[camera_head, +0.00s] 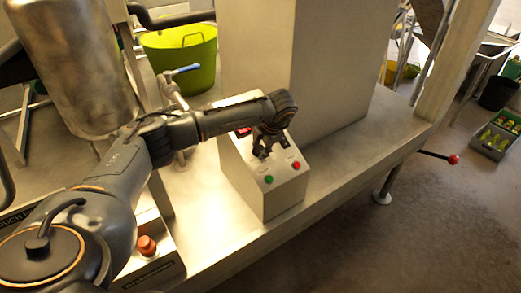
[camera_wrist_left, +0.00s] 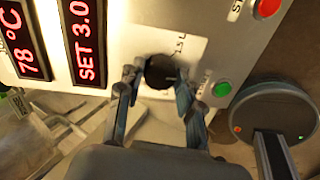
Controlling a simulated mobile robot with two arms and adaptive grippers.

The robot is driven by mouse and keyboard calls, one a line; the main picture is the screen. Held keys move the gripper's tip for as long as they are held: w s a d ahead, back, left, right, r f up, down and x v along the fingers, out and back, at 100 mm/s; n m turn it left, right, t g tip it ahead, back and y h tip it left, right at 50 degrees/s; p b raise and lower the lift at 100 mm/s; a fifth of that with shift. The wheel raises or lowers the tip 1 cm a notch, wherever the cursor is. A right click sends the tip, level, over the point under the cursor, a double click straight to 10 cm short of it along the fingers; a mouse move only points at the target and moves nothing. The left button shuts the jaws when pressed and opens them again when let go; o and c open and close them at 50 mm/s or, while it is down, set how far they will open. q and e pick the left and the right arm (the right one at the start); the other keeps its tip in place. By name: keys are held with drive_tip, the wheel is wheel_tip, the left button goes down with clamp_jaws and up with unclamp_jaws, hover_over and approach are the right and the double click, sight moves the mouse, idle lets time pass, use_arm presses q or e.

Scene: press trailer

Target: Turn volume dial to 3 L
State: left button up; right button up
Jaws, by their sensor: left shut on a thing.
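The volume dial (camera_wrist_left: 160,68) is a dark round knob on the pale control panel. It sits between the two fingers of my left gripper (camera_wrist_left: 156,82), which is shut on it. A "1.5 L" label is readable beside the dial; another label is partly hidden by the right finger. I cannot clearly tell which mark the dial points to. In the head view my left gripper (camera_head: 264,146) reaches down onto the control box (camera_head: 270,195) and hides the dial. My right gripper is not in view.
A green button (camera_head: 269,179) and a red button (camera_head: 296,165) are on the panel near the gripper. A red display reading "SET 3.0" (camera_wrist_left: 85,40) is beside the dial. A steel tank (camera_head: 75,65) stands left, and a tall metal housing (camera_head: 310,60) rises behind the box.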

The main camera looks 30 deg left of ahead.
use_arm(q)
drive_tip(key=shift+r+m, duration=0.1)
drive_tip(key=shift+m, duration=0.4)
drive_tip(key=o, duration=1.2)
drive_tip(key=v, duration=1.2)
